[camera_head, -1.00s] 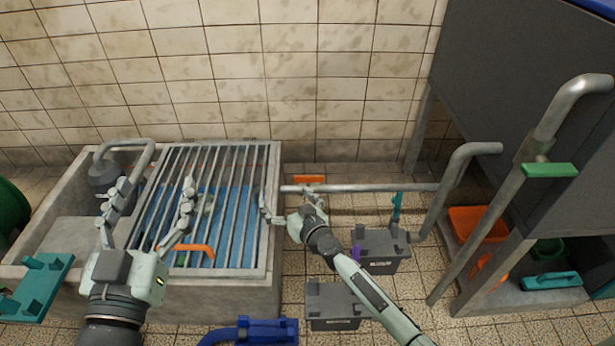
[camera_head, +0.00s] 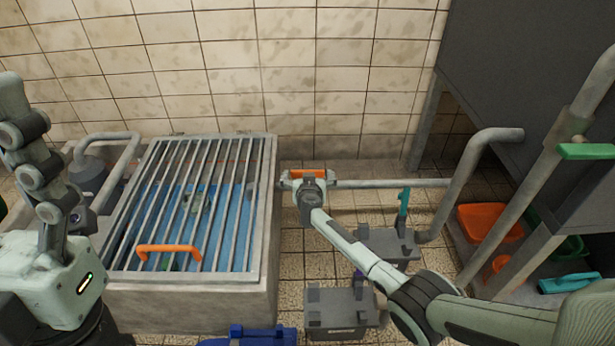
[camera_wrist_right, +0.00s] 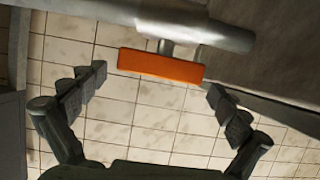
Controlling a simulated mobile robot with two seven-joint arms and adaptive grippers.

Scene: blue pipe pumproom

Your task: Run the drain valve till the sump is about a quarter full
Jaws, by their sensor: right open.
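The drain valve's orange handle (camera_head: 307,174) sits on the grey pipe (camera_head: 390,184) that runs right from the sump. In the right wrist view the handle (camera_wrist_right: 160,67) is a flat orange bar under the pipe. My right gripper (camera_wrist_right: 157,84) is open, with one finger on each side of the bar and gaps at both ends. The concrete sump (camera_head: 190,298) is at the left under a metal grate, with blue showing between the bars; its exact level is unclear.
An orange handle (camera_head: 168,250) is on the grate. Grey boxes (camera_head: 338,312) (camera_head: 388,247) stand on the floor, with a blue item (camera_head: 250,336) in front of the sump. Bent pipes and a dark cabinet (camera_head: 530,70) bound the right side.

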